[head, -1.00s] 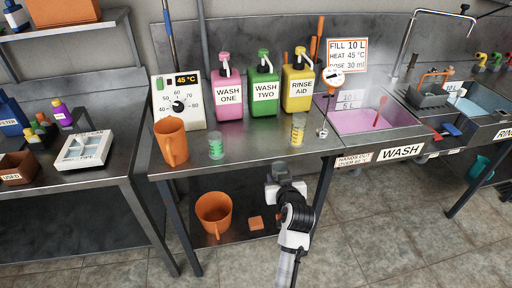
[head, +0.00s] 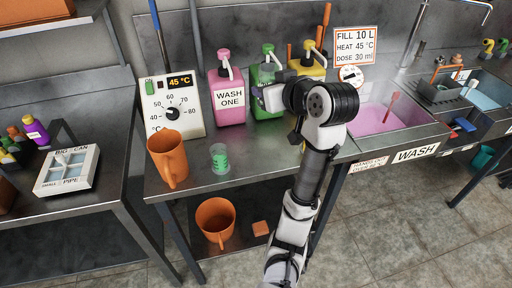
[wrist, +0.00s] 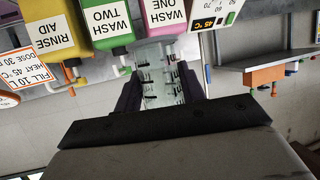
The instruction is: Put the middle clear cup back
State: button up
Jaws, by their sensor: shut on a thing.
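In the wrist view, which is upside down, my gripper (wrist: 160,92) is shut on a clear cup (wrist: 160,72) with dark graduation marks. The pink WASH ONE bottle and green WASH TWO bottle lie just beyond the cup. In the head view my gripper (head: 272,97) is raised in front of the green bottle (head: 266,80), and the cup in it is hard to make out. Another clear cup, with green marks (head: 219,158), stands on the steel bench (head: 215,182), left of my gripper. My arm hides the bench on the right.
An orange jug (head: 168,156) stands at the bench's left. The pink bottle (head: 227,95) and yellow RINSE AID bottle (head: 312,66) stand at the back. The heater dial box (head: 172,105) is left, the pink-filled wash sink (head: 375,117) right. Another orange jug (head: 215,220) is below.

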jog(key=shift+w+a+f, duration=0.2)
jog(key=shift+w+a, duration=0.05)
jog(key=shift+w, duration=0.2)
notch_tip(320, 180, down, 20)
jog(key=shift+s+r+p, duration=0.1)
jog(key=shift+r+p, duration=0.15)
jog(key=shift+p, duration=0.75)
jog(key=shift+f, duration=0.2)
jog(key=o, duration=1)
jog(key=shift+r, duration=0.3)
jog(key=b+v, duration=0.2)
jog(key=v, duration=1)
jog(key=shift+f, duration=0.15)
